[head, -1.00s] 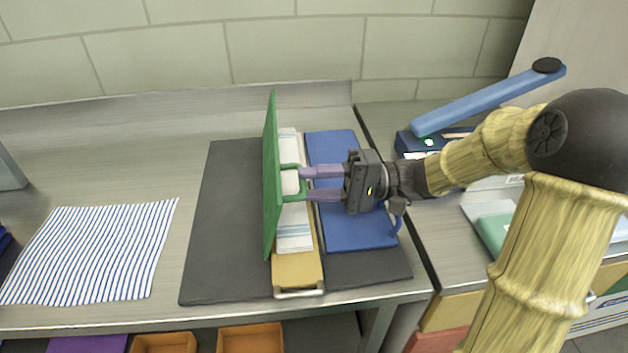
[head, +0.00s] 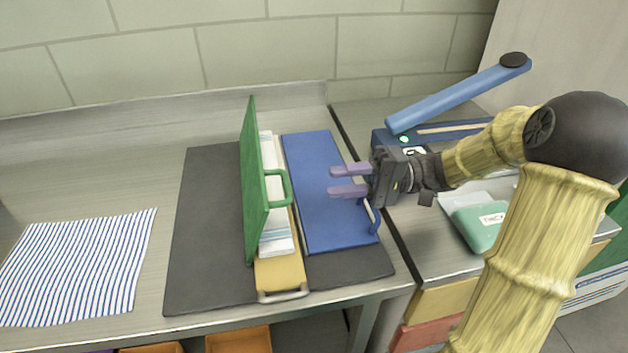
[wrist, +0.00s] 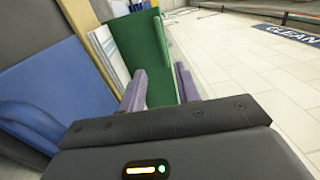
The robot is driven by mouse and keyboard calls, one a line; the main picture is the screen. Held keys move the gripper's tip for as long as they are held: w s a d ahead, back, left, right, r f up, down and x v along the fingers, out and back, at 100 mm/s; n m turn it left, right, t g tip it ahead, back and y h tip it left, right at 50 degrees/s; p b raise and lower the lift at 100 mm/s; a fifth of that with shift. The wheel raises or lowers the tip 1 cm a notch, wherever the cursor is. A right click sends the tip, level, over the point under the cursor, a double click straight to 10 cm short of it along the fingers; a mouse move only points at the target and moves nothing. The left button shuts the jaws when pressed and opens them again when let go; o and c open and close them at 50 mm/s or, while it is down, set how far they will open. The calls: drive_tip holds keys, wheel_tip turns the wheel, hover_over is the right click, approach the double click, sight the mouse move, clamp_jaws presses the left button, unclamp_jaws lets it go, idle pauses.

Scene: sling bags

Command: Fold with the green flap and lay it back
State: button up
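The green flap (head: 253,190) stands nearly upright on the left edge of the yellow centre board (head: 280,275), with its green handle (head: 287,187) facing right. A folded white cloth with pale stripes (head: 272,232) lies on the yellow board, partly hidden behind the flap. The blue flap (head: 322,195) lies flat to the right, with a blue handle (head: 374,216). My gripper (head: 334,182) is open and empty above the blue flap, apart from the green handle. The green flap also shows beyond my fingers in the wrist view (wrist: 135,45).
The dark base board (head: 205,235) lies under the flaps. A striped cloth (head: 75,265) lies flat at the left. A blue lever device (head: 460,95) and a green labelled pack (head: 480,228) are on the right counter. Bare table lies between the striped cloth and the base board.

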drive_tip(key=w+d, duration=0.1)
drive_tip(key=d, duration=0.7)
drive_tip(key=shift+d+f, duration=0.3)
drive_tip(key=shift+w, duration=0.1)
idle(0.5)
